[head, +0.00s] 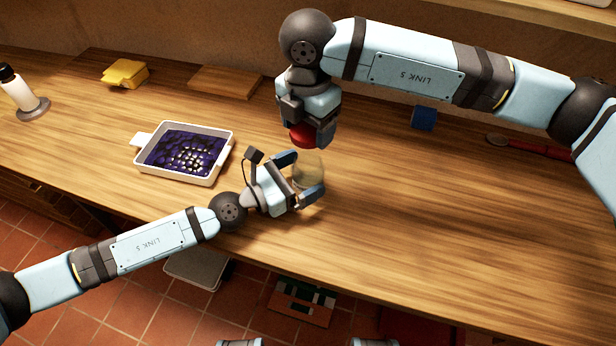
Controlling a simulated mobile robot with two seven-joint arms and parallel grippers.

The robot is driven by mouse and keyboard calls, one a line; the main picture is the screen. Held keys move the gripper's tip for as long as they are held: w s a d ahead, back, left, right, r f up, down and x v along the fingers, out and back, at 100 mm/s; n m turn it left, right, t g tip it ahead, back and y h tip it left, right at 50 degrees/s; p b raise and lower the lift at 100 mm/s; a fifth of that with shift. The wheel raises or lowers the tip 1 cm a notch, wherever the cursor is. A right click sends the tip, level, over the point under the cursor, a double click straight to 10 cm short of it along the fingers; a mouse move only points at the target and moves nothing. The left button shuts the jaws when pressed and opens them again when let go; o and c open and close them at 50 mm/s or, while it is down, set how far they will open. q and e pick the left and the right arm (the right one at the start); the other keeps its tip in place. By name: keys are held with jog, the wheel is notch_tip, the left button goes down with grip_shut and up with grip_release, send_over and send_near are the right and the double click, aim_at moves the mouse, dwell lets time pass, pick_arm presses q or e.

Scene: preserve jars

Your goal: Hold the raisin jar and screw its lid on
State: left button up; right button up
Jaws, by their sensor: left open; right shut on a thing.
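A clear glass jar (309,171) stands on the wooden counter near the middle of the view. My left gripper (304,176) has its fingers on either side of the jar and is open around it. My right gripper (306,139) points down above and slightly behind the jar. It is shut on a red lid (302,134), which appears apart from the jar. The jar's contents are hard to make out, and its lower part is partly hidden by my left gripper.
A white tray (225,152) with a dark purple filling sits left of the jar. Farther back are a yellow block (125,72), a wooden board (225,81) and a blue block (424,118). A red-handled utensil (540,149) lies at the right. The counter's right front is clear.

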pick_arm(q)
jog(key=shift+x, duration=0.95)
jog(key=c, duration=1.3)
pick_arm(e)
send_over(308, 155)
jog(key=s, duration=0.2)
jog(key=shift+s+f, duration=0.15)
jog(key=shift+f, duration=2.4)
jog(key=shift+f, duration=0.85)
jog(key=shift+f, duration=0.55)
